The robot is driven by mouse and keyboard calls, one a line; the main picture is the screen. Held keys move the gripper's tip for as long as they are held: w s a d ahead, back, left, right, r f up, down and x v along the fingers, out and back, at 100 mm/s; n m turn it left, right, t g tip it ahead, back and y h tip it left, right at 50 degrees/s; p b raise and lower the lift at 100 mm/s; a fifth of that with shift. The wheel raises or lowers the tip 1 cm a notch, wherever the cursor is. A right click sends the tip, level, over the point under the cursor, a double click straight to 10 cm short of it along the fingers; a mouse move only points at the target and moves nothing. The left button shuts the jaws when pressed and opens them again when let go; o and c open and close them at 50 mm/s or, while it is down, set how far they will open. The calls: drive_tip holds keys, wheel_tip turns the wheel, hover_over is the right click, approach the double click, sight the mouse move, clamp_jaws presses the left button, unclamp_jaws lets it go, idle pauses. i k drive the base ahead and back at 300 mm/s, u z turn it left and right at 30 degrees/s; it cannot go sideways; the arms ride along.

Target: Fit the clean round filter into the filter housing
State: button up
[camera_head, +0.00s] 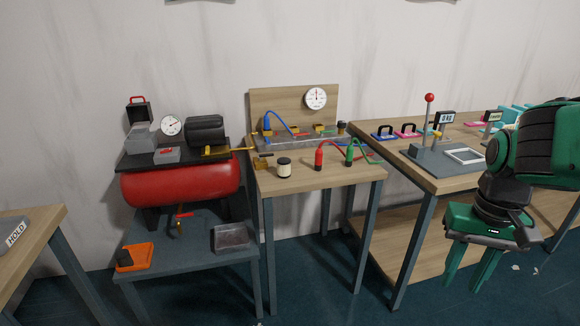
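My gripper (477,268) hangs at the right with its two green fingers apart, pointing down. Nothing shows between them, and it is well away from the left and middle tables. A short pale cylinder with a black top (284,169) stands upright on the middle table; it may be the clean round filter, but I cannot be sure. The red-tank compressor (180,184) at the left carries grey box-like parts (141,138) and a small grey open box (167,155). Which of these is the filter housing I cannot tell. A dark piece (125,258) sits in an orange tray (140,258).
A grey tray (232,238) lies on the low table (185,265). The middle table (330,178) holds red and green bottle-like fittings with hoses (319,159). The right bench (440,185) carries a red-knobbed lever stand (430,125). Floor shows between the tables.

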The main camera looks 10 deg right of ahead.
sight(150, 180)
drive_tip(key=i, duration=1.5)
drive_tip(key=u, duration=0.1)
